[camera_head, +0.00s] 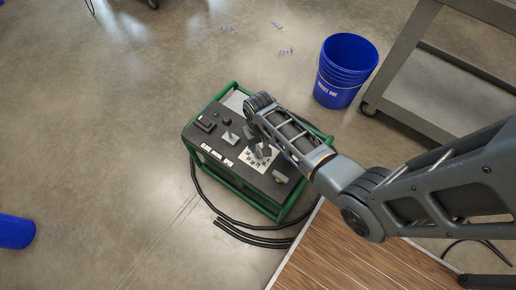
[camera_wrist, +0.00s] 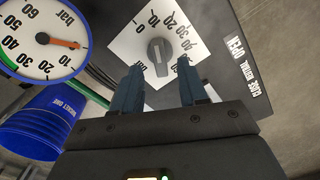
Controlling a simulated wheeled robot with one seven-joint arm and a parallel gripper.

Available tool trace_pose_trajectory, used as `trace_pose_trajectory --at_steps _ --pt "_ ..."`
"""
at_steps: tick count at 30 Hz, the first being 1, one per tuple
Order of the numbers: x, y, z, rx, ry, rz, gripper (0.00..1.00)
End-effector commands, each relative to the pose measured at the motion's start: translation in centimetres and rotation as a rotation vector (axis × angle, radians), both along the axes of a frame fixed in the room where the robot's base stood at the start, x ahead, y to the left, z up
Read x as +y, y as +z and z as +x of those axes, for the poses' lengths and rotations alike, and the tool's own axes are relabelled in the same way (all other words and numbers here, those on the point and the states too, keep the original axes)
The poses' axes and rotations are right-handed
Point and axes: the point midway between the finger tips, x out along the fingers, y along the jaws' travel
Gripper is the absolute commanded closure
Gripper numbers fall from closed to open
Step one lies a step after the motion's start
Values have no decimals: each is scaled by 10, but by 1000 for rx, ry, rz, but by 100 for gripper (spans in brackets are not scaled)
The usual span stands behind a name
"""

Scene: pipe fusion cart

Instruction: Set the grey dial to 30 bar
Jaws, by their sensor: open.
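The grey dial (camera_wrist: 159,55) is a round knob with a raised grip bar on a white plate (camera_wrist: 126,42) with black numbers. It sits just beyond my fingertips in the wrist view. My gripper (camera_wrist: 157,75) is open, with one finger to each side of the dial's lower part in the picture; contact cannot be told. The dial's exact setting is hard to read. A round bar gauge (camera_wrist: 45,22) shows at the upper left, its orange needle pointing right. In the head view my gripper (camera_head: 260,151) is over the white plate (camera_head: 246,158) and hides the dial.
The dial is on the dark top of a green-framed unit (camera_head: 226,176). A lever (camera_head: 229,134) stands left of the gripper. A blue bucket (camera_head: 345,72) and a grey trolley (camera_head: 440,92) stand behind right. Black hoses (camera_head: 252,237) lie in front. A wooden surface (camera_head: 345,262) is nearer.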

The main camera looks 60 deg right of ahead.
Motion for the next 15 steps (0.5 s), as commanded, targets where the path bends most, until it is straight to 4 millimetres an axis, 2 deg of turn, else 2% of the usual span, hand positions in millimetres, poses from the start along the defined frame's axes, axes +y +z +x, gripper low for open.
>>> trace_pose_trajectory --at_steps 1,6,15 --pt "-1 -10 0 1 0 1 57" --pt "0 -30 0 -1 0 -1 57" --pt "0 -39 0 -2 0 0 57"
